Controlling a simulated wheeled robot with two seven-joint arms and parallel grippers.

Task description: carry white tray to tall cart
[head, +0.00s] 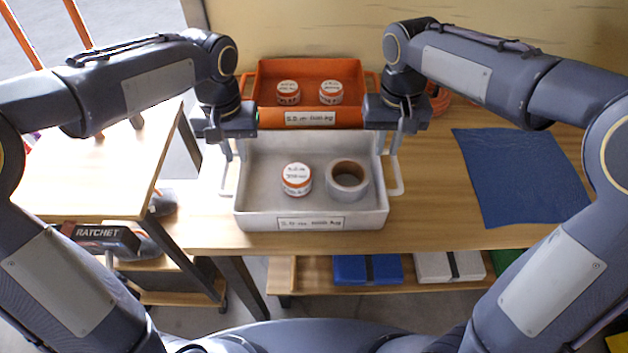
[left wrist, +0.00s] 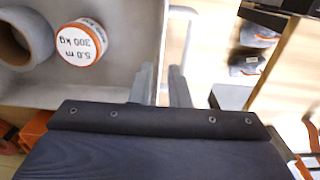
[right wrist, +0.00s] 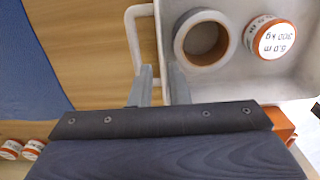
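The white tray (head: 310,222) stands on the wooden table in the head view, with a handle on its left side and one on its right (head: 397,188). It holds a white-and-orange round tub (head: 297,180) and a grey tape roll (head: 348,182). My left gripper (head: 233,152) is at the tray's left rim and handle, its fingers apart. My right gripper (head: 389,145) is at the right rim and handle, its fingers also apart. The wrist views show a gap between the fingers; whether they touch the tray is unclear. A wood-topped cart (head: 75,185), apparently the tall cart, stands at left.
An orange tray (head: 310,66) with two tubs sits right behind the white tray. A blue mat (head: 520,175) lies on the table at right. Blue and white boxes (head: 367,269) lie on a shelf below. A box marked RATCHET (head: 95,238) is below the cart top.

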